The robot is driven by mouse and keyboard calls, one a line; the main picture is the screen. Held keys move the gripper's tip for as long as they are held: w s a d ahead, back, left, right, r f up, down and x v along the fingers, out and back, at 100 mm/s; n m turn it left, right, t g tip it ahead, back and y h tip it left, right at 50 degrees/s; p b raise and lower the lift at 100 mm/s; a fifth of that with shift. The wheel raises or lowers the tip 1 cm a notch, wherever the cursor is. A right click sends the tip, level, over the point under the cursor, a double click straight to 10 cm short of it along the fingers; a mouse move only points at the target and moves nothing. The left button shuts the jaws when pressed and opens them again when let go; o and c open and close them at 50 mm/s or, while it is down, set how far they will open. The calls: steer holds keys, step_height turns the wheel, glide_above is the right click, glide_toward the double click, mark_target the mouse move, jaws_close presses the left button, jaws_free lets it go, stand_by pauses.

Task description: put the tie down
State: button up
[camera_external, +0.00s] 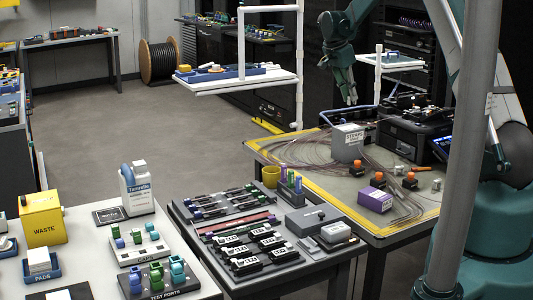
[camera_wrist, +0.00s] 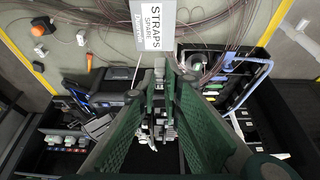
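My gripper (camera_external: 349,101) hangs in the air, pointing down, above and behind the grey box labelled STRAPS (camera_external: 348,143). In the wrist view its two green fingers (camera_wrist: 166,68) run close together at the tips, just below the STRAPS box (camera_wrist: 154,24). Whether the tips touch or grip something is too small to tell. A thin pale strip (camera_wrist: 137,70) shows between the box and the left finger. It may be a tie, but I cannot tell whether it is held. No tie can be made out in the external view.
The STRAPS box stands on a yellow-edged table (camera_external: 322,195) among loose looped fibres. Orange-capped parts and a purple box (camera_external: 375,200) stand nearby. Black cases (camera_external: 405,138) stand at the back right. A white-posted shelf (camera_external: 235,82) rises at the back.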

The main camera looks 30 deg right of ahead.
mark_target(349, 99)
steer(key=shift+f, duration=2.2)
steer(key=shift+f, duration=0.1)
steer(key=shift+f, duration=1.8)
steer(key=shift+f, duration=0.1)
steer(key=shift+o, duration=0.9)
steer(key=shift+f, duration=0.1)
steer(key=o, duration=0.5)
steer(key=shift+c, duration=0.2)
steer(key=shift+r, duration=0.2)
